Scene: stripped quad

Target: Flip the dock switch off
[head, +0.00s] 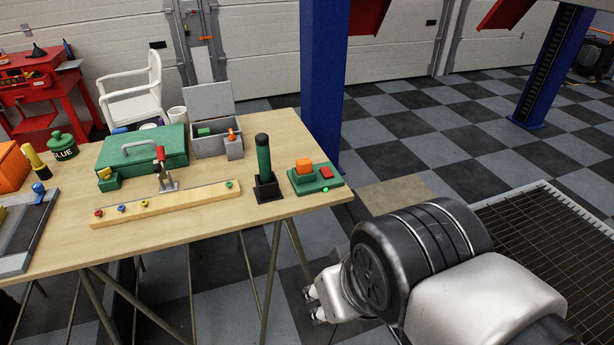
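The dock (304,184) is a green base near the right edge of the wooden table. Whether the switch is tilted is too small to tell. My gripper (314,303) is beyond the table's edge, in front of and below the dock, apart from it. Its two pale fingertips show spread apart with nothing between them. My wrist hides the rest of it.
A black holder with a dark green cylinder (264,158) stands just left of the dock. Further left are a wooden strip (166,205) with coloured knobs, a red-handled clamp (162,165), a green case (145,150) and a grey open box (208,135). A blue post (325,80) rises behind the table.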

